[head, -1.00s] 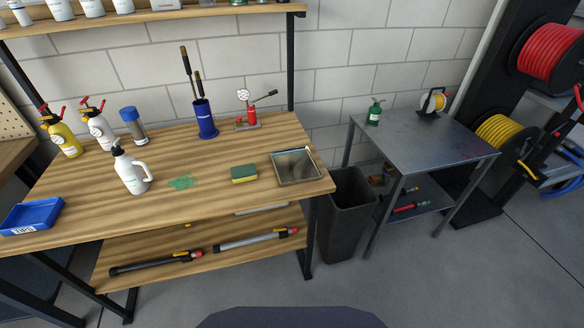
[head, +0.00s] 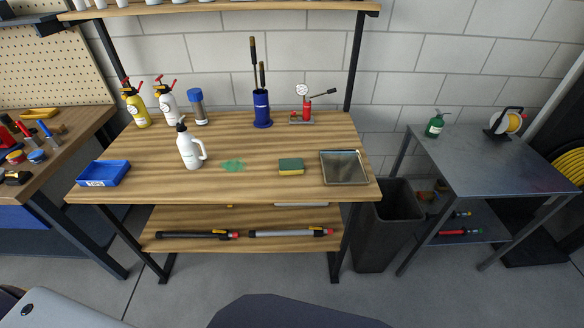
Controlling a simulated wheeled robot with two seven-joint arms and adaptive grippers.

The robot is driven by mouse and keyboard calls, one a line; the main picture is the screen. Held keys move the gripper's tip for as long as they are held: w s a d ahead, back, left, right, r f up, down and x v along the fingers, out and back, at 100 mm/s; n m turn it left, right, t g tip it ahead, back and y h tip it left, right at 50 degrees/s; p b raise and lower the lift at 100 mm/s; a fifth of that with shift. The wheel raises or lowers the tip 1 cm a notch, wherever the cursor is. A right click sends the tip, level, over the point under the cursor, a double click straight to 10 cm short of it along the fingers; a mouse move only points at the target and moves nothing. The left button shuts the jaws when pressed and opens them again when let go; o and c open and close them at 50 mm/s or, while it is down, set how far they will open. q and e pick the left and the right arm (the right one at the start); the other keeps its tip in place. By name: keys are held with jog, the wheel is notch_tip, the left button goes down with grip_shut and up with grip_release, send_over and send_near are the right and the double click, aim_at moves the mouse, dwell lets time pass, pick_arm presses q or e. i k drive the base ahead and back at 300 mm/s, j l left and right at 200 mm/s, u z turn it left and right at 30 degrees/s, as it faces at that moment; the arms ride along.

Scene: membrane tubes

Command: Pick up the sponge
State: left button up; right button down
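The sponge (head: 291,166), green on top with a yellow lower part, lies flat on the wooden workbench (head: 250,186), right of the middle. A green stain (head: 232,165) is on the wood to its left, and a shallow metal tray (head: 344,181) sits to its right. Neither gripper shows in the head view, so I cannot see whether they are open or shut. Nothing touches or covers the sponge.
A white spray bottle (head: 190,148) stands left of the stain. A blue bin (head: 103,173) sits at the bench's left front corner. A dark waste bin (head: 383,229) and a metal side table (head: 478,160) stand to the right. Grey floor is open in front.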

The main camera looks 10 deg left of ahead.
aim_at(287, 167)
jog(key=i+l+u, duration=0.3)
jog(key=l, duration=0.25)
jog(key=i+l+u, duration=0.1)
jog(key=l+u, duration=0.15)
jog(key=l, duration=0.3)
jog(key=i+l+u, duration=0.15)
jog(key=l+u, duration=0.15)
jog(key=l, duration=0.3)
jog(key=l+u, duration=0.25)
jog(key=l, duration=0.35)
jog(key=i, duration=0.05)
